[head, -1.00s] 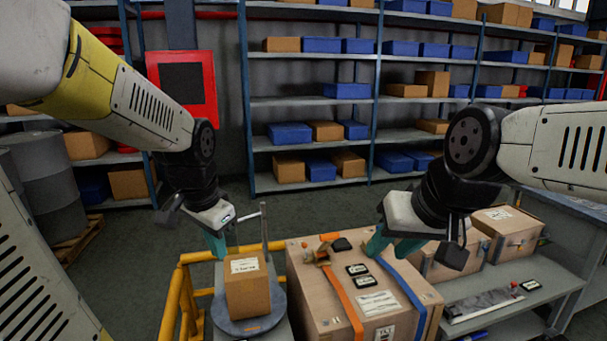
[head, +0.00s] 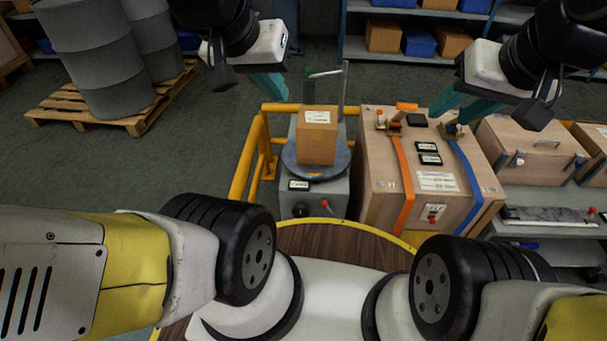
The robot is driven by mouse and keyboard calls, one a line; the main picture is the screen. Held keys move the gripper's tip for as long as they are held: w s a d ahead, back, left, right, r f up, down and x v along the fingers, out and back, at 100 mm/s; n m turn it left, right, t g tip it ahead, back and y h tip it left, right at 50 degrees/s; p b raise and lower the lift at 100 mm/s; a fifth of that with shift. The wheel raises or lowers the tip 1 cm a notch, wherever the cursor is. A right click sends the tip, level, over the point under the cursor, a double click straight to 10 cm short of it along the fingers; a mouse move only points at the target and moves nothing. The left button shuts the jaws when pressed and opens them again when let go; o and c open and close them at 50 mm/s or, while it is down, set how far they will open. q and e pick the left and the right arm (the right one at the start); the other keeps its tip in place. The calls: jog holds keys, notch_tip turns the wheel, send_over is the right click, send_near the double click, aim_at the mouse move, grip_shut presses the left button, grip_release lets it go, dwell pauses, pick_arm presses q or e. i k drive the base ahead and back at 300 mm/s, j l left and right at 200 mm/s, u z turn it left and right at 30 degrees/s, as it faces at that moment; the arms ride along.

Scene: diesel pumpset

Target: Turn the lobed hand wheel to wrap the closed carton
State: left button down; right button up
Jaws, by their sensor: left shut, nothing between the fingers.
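The closed brown carton (head: 318,145) stands upright with a white label on its top, on a round grey turntable (head: 310,173). A dark knob (head: 301,210), which looks like the lobed hand wheel, is on the front of the grey stand (head: 330,200) below. It is small, so its lobes are not clear. My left gripper (head: 277,94) is shut and empty, up and left of the carton, apart from it. My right gripper (head: 447,112) shows two teal fingers apart, above the large wooden crate at the right. Neither gripper is near the knob.
A red-tipped lever (head: 325,204) sits beside the knob. A post (head: 343,90) rises behind the turntable. A yellow rail (head: 252,150) runs along the stand's left. The strapped wooden crate (head: 375,160) stands close on the right. Open floor lies to the left, before drums on a pallet (head: 130,120).

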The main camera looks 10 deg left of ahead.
aim_at(301, 211)
jog(key=k+l+u, duration=0.1)
jog(key=u, duration=0.3)
jog(key=k+l+u, duration=0.15)
jog(key=l+u, duration=0.2)
